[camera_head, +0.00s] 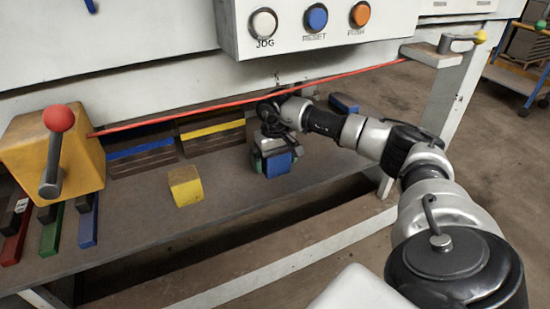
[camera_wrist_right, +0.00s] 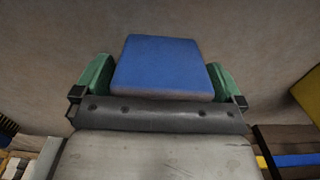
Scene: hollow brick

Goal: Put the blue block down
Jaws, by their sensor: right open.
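The blue block (camera_head: 279,165) is at the right part of the grey shelf, among the fingers of my right gripper (camera_head: 272,163). In the right wrist view the blue block (camera_wrist_right: 162,68) lies between the two green fingers (camera_wrist_right: 163,78), which stand open on either side of it. The left finger is close to the block's side and a narrow gap shows at the right finger. The block appears to be at the shelf surface, but its underside is hidden. My left gripper is not in view.
A yellow block (camera_head: 186,187) stands on the shelf to the left. Behind are bins with a blue stripe (camera_head: 140,149) and a yellow stripe (camera_head: 212,129). A yellow box with a red-knobbed lever (camera_head: 80,155) is at left. A red cord (camera_head: 250,107) runs above the shelf.

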